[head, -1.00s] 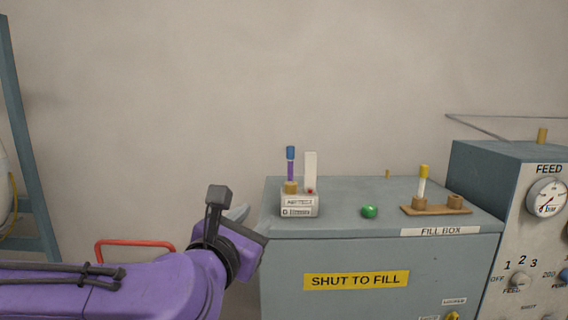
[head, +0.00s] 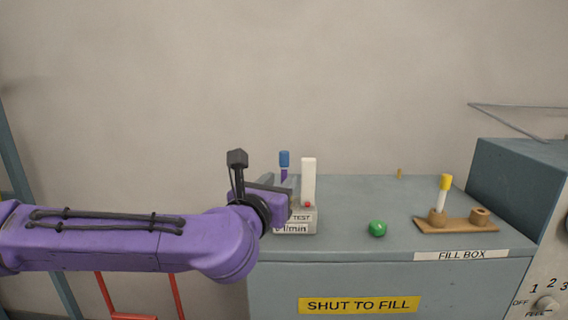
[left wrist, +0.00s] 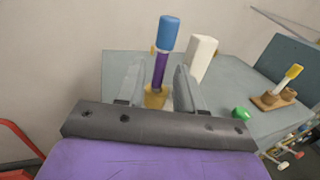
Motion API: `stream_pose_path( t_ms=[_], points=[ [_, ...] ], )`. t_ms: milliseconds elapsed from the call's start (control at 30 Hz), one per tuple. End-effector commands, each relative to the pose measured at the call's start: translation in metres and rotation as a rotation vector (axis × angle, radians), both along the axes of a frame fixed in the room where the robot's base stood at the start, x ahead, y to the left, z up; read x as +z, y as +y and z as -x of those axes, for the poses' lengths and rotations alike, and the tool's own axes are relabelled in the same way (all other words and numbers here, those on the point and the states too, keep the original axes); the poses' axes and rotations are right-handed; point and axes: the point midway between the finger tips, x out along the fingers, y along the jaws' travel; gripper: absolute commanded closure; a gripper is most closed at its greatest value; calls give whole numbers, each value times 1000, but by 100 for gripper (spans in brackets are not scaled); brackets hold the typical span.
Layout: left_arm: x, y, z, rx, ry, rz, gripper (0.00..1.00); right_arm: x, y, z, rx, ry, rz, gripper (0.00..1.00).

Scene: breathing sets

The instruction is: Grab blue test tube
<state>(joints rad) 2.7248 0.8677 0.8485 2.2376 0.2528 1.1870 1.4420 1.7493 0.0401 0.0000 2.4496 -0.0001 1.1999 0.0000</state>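The blue test tube (head: 284,164) has a blue cap and a purple body. It stands upright in a small holder at the left of the fill box top. In the left wrist view the tube (left wrist: 161,65) rises from its tan holder (left wrist: 155,97), between and beyond the two fingers. My left gripper (left wrist: 158,85) is open, with nothing in its fingers. In the head view the left gripper (head: 282,190) is in front of the tube's lower part and hides it. My right gripper is in neither view.
A white block (head: 308,182) stands just right of the tube. A green ball (head: 377,228) and a wooden rack (head: 457,225) with a yellow-capped tube (head: 444,194) are further right on the fill box (head: 345,195). A blue-grey cabinet (head: 515,185) stands at the right.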

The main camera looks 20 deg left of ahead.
Motion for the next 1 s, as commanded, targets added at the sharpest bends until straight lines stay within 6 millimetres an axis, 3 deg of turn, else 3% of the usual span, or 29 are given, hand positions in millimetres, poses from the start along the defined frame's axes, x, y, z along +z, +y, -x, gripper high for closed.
stream_pose_path(
  t_ms=[33, 67, 200, 433, 533, 567, 1000],
  points=[
    [11, -1, -10, 1, 4, -2, 63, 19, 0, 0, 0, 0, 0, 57],
    [11, -1, -16, 1, 5, -3, 63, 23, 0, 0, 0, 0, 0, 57],
    [5, -2, -33, -1, 2, -1, 63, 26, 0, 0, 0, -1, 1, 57],
    [2, -3, -35, -3, 0, -1, 63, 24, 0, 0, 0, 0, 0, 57],
    [3, -3, -35, -3, 0, -1, 96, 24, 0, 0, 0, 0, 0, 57],
    [3, -3, -35, -3, 0, -1, 100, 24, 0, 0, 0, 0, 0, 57],
    [6, -3, -35, -2, 0, 0, 100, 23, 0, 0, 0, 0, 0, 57]
  ],
)
